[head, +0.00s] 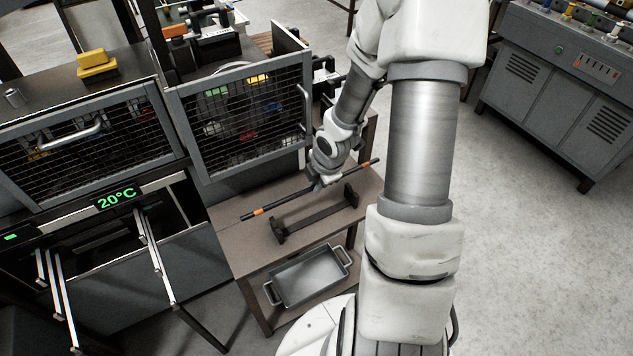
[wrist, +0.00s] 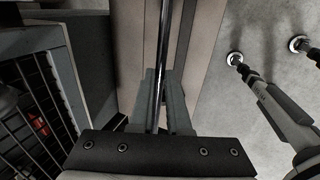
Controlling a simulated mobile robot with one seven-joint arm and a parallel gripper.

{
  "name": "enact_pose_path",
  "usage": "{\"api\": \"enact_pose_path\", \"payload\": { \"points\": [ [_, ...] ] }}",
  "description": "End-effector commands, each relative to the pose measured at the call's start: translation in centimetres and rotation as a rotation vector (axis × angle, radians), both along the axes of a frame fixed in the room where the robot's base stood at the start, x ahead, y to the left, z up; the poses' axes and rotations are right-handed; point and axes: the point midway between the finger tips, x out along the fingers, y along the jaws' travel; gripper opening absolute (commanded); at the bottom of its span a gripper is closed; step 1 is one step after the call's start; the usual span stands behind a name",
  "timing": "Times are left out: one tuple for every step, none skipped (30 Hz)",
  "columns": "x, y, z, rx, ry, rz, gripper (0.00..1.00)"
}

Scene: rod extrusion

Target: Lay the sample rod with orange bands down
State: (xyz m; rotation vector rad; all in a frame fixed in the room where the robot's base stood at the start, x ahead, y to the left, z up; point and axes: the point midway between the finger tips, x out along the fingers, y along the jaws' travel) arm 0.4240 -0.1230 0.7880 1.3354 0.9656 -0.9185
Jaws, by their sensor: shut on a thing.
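The sample rod with orange bands (head: 290,199) is a thin dark rod with an orange band near each end. My gripper (head: 318,185) is shut on it near its middle and holds it over the wooden table, behind the dark rod stand. In the wrist view the rod (wrist: 163,50) runs up the picture from between the two fingers (wrist: 160,100); no orange band shows there. The dark stand (head: 312,213) has a low bar with an upright at each end. The rod looks roughly parallel to it. I cannot tell the exact height of the rod.
The wooden table (head: 232,246) has bare top around the stand. A metal tray (head: 308,277) sits on its lower shelf. A mesh-fronted cabinet (head: 243,118) stands close behind and left. A unit with a 20°C display (head: 117,197) is at left, and a grey cabinet (head: 560,85) at upper right.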

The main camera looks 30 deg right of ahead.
Motion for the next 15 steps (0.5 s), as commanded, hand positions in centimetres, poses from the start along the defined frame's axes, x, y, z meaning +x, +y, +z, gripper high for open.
{"api": "enact_pose_path", "payload": {
  "points": [
    [0.0, 0.0, -0.6, 0.000, 0.000, 0.000, 0.00],
    [0.0, 0.0, -0.8, 0.000, 0.000, 0.000, 0.00],
    [0.0, 0.0, -1.1, 0.000, 0.000, 0.000, 0.00],
    [0.0, 0.0, -1.4, 0.000, 0.000, 0.000, 0.00],
    [0.0, 0.0, -1.6, 0.000, 0.001, 0.000, 0.00],
    [0.0, 0.0, -2.0, 0.000, 0.001, 0.000, 0.00],
    [0.0, 0.0, -2.3, 0.000, 0.001, 0.000, 0.00],
    [0.0, 0.0, -2.6, 0.000, 0.001, 0.000, 0.00],
    [0.0, 0.0, -3.1, -0.001, 0.001, 0.000, 0.00],
    [0.0, -0.1, -3.4, -0.001, 0.001, -0.001, 0.00],
    [0.0, -0.1, -3.7, -0.001, 0.001, -0.001, 0.00],
    [0.0, 0.0, -4.1, -0.001, 0.001, -0.001, 0.00],
    [0.0, 0.0, -4.4, -0.001, 0.001, -0.001, 0.00],
    [0.0, 0.0, -4.7, 0.000, 0.001, -0.001, 0.00],
    [0.0, 0.0, -5.1, 0.000, 0.001, 0.000, 0.00]
  ]
}}
